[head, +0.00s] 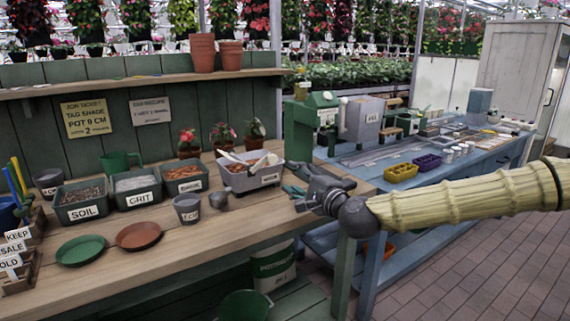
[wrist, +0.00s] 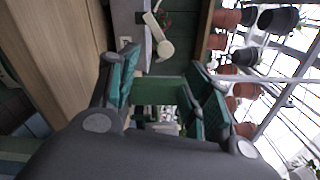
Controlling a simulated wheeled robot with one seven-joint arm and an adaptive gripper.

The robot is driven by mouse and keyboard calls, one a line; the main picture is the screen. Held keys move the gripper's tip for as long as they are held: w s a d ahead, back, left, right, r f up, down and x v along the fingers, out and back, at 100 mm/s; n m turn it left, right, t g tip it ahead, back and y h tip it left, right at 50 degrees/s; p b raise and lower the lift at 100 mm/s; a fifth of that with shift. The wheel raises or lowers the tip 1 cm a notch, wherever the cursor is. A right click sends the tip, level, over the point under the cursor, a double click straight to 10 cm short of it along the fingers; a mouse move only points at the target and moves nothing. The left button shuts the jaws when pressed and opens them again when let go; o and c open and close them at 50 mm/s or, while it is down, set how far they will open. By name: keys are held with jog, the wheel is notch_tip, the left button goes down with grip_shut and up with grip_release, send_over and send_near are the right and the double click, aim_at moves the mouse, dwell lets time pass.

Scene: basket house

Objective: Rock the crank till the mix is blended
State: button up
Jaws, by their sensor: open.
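A grey tub (head: 253,178) with a label on its front stands on the wooden bench, at its right end. Cream, handle-like parts (head: 250,158) lie across its top; I cannot tell for sure which is the crank. The mix inside is not clearly visible. In the wrist view a cream curved piece with a round end (wrist: 158,40) shows beyond the fingers, next to the grey tub's labelled side (wrist: 148,50). My gripper (head: 300,188) is just right of the tub, apart from it. Its green-padded fingers (wrist: 165,82) are open, with nothing between them.
Tubs marked soil (head: 82,212) and grit (head: 137,199), a grey cup (head: 187,208) and two saucers (head: 138,236) stand left. Potted flowers (head: 222,136) stand behind. A blue bench (head: 465,160) with a green machine (head: 311,125) is at right.

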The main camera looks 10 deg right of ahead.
aim_at(274, 160)
jog(key=w+a+n+p, duration=0.1)
jog(key=w+n+p, duration=0.2)
jog(key=n, duration=0.2)
jog(key=w+a+n+p, duration=0.2)
jog(key=w+n+p, duration=0.1)
jog(key=w+n, duration=0.1)
jog(key=w+a+n+p, duration=0.1)
jog(key=w+n+p, duration=0.2)
jog(key=n, duration=0.3)
jog(key=shift+w+a+r+n+p, duration=0.35)
jog(key=shift+w+n+p, duration=0.05)
jog(key=shift+w, duration=0.25)
grip_shut()
